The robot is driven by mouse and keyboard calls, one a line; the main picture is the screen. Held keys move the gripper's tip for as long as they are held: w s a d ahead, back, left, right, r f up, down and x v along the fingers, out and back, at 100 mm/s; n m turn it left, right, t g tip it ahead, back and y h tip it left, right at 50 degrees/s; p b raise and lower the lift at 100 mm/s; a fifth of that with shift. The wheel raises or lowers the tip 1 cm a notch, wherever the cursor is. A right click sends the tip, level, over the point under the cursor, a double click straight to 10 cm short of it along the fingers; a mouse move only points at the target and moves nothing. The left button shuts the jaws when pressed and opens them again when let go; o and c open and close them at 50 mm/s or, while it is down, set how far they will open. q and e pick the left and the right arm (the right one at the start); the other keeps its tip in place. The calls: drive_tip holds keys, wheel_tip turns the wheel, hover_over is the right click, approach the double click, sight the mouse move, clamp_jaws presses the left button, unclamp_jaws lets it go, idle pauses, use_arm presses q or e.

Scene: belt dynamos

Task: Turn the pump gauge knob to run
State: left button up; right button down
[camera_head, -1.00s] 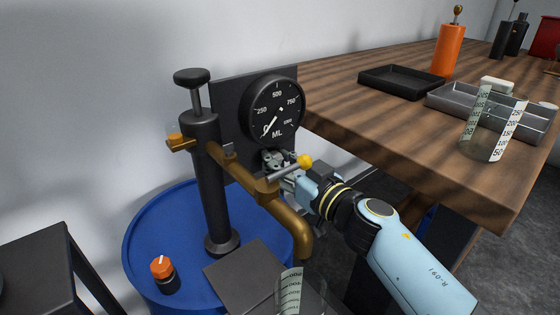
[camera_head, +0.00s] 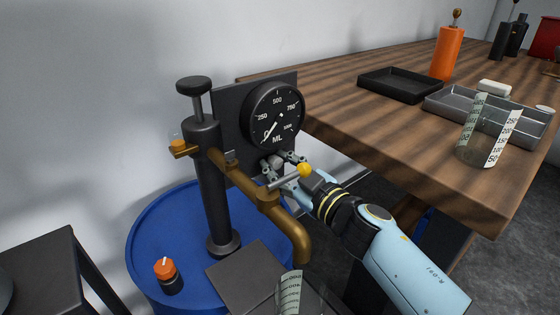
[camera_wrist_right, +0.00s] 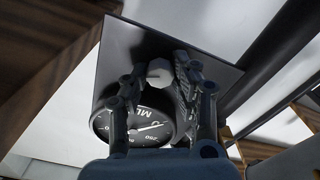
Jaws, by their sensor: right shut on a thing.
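The round black pump gauge (camera_head: 274,116), marked ML, is mounted on a dark plate (camera_head: 228,120) behind the pump. Its white needle points to the lower left. A small pale grey knob (camera_wrist_right: 159,73) sits on the plate just below the dial. My right gripper (camera_head: 279,162) is at this knob, shut on it, with one finger on each side in the right wrist view. In the head view the fingers and the brass pipe partly hide the knob, and I cannot read its setting. My left gripper is not in view.
The black pump column (camera_head: 211,185) and brass spout (camera_head: 288,230) stand on a blue drum (camera_head: 150,235), close to my right gripper. A yellow-ended lever (camera_head: 305,169) is beside the fingers. An orange-topped knob (camera_head: 166,270) is on the drum. The wooden table (camera_head: 375,135) is at right.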

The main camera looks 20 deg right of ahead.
drive_tip(key=n, duration=0.6)
drive_tip(key=shift+p, duration=0.3)
drive_tip(key=n, duration=0.6)
drive_tip(key=shift+f+n, duration=0.15)
drive_tip(key=shift+n, duration=0.25)
drive_tip(key=shift+b, duration=0.3)
drive_tip(key=c, duration=1.1)
unclamp_jaws()
drive_tip(key=shift+a, duration=0.1)
drive_tip(key=shift+o, duration=0.2)
drive_tip(key=shift+s, duration=0.1)
drive_tip(key=v, duration=0.8)
